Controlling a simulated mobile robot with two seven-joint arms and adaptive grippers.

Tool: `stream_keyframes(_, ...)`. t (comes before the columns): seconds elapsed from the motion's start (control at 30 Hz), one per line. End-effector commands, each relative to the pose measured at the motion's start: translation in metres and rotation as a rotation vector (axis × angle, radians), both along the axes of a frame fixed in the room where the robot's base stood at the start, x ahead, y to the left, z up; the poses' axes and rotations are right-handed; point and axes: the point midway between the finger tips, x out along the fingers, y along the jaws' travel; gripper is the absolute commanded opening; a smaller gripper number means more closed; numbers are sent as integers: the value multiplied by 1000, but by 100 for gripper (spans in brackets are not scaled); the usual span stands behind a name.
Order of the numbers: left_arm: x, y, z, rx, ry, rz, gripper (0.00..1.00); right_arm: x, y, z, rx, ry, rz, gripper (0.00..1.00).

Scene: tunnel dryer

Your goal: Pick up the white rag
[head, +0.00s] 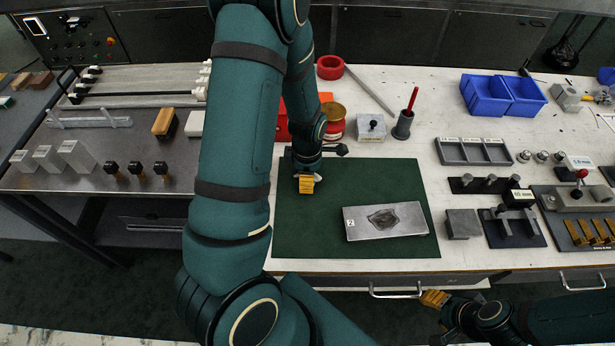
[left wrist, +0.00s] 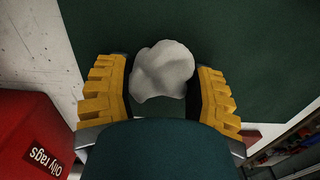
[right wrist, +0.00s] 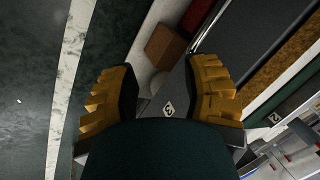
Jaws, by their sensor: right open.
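The white rag (left wrist: 163,70) shows in the left wrist view as a crumpled lump on the dark green mat (head: 345,175). It lies between the two yellow fingers of my left gripper (left wrist: 163,88), which are spread wide. I cannot tell if either finger touches it. In the head view my left gripper (head: 306,183) points down over the mat's left part, and the rag is hidden there behind the gripper and arm. My right gripper (head: 437,298) is open and empty in front of the table's front edge; it also shows in the right wrist view (right wrist: 165,88).
A grey metal plate (head: 385,221) with a dark patch lies on the mat, right of my left gripper. A red box marked "Oily rags" (left wrist: 38,140) stands close by. Blue bins (head: 488,96) and metal fixtures (head: 512,228) fill the table's right side.

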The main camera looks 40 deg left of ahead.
Motion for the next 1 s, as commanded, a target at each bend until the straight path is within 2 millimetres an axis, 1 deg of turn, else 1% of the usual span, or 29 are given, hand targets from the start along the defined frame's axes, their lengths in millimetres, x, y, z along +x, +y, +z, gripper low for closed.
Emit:
stream_keyframes(0.27,0,0,0,1,-1,0,33,0,0,0,0,0,0,47)
stream_keyframes(0.37,0,0,3,1,-1,0,33,0,0,1,0,0,0,47)
stream_keyframes(0.47,1,0,14,1,-3,-1,33,-1,0,5,0,2,1,47)
stream_keyframes(0.7,1,-1,61,-1,-4,-1,33,-4,0,23,1,10,3,47)
stream_keyframes(0.8,1,-1,79,-1,-3,-1,33,-5,1,29,3,13,3,47)
stream_keyframes(0.9,1,0,91,0,-3,0,33,-6,1,34,3,14,4,47)
stream_keyframes(1.0,1,-1,98,-1,-2,-1,33,-7,1,36,3,17,3,47)
